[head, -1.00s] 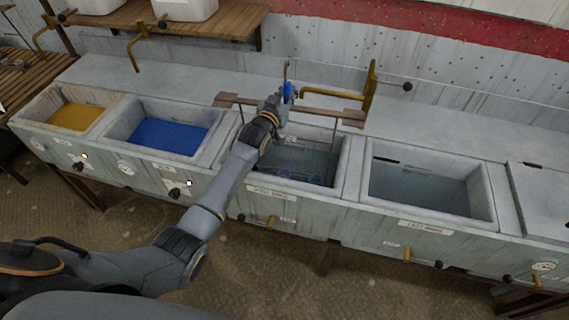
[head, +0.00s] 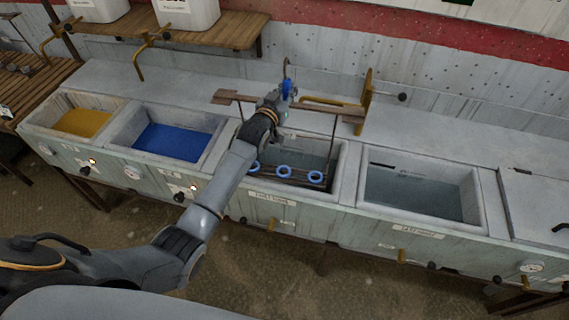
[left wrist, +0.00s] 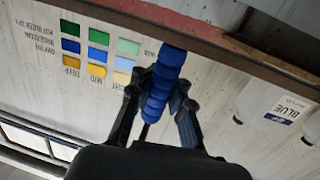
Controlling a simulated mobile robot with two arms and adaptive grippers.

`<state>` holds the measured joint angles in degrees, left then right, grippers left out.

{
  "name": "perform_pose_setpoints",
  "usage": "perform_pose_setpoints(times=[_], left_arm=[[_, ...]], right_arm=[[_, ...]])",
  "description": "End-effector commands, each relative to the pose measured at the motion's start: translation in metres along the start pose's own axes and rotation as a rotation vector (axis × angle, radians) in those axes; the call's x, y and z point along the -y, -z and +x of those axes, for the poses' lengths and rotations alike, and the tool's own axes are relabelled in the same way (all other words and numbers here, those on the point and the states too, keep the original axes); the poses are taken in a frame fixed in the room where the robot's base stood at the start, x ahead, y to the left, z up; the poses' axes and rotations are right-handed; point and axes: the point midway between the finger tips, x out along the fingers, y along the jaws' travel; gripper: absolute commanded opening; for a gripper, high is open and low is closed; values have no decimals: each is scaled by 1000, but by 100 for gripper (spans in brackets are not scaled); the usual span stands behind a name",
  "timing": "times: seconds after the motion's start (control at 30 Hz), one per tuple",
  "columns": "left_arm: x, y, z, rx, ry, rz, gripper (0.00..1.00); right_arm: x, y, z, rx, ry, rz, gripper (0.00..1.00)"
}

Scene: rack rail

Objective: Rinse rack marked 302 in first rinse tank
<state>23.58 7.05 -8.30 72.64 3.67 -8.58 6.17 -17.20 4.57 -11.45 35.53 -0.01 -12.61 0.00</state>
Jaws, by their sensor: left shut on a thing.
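My left gripper (head: 274,100) is shut on the blue ribbed handle (head: 286,87) of a rack, and the handle also shows between the fingers in the left wrist view (left wrist: 165,80). The rack has a wooden crossbar (head: 346,114), thin uprights and a low rail with blue rings (head: 284,171). It hangs over the third tank (head: 345,165) from the left, its rings showing clear of the water near the tank's front wall. My forearm hides part of the tank and rack. I cannot read a 302 mark. My right gripper is in neither view.
A yellow-filled tank (head: 84,122) and a blue-filled tank (head: 170,141) stand left. Another water tank (head: 420,196) and a closed lid (head: 540,205) are right. A brass pipe fixture (head: 368,92) stands behind the rack. White containers (head: 187,14) sit on a shelf.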

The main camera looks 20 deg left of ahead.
Motion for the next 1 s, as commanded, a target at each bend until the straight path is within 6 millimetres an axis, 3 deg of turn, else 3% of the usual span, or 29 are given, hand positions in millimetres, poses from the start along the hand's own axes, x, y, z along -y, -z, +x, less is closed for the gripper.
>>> perform_pose_setpoints(times=[0.03, 0.67, 1.0], left_arm=[[0, 17, -1, -7, 0, 0, 0], [-1, 98, -14, -7, 0, 0, 0], [-1, 119, -18, -7, 0, 0, 0]], right_arm=[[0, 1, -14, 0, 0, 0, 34], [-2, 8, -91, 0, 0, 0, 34], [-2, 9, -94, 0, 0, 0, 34]])
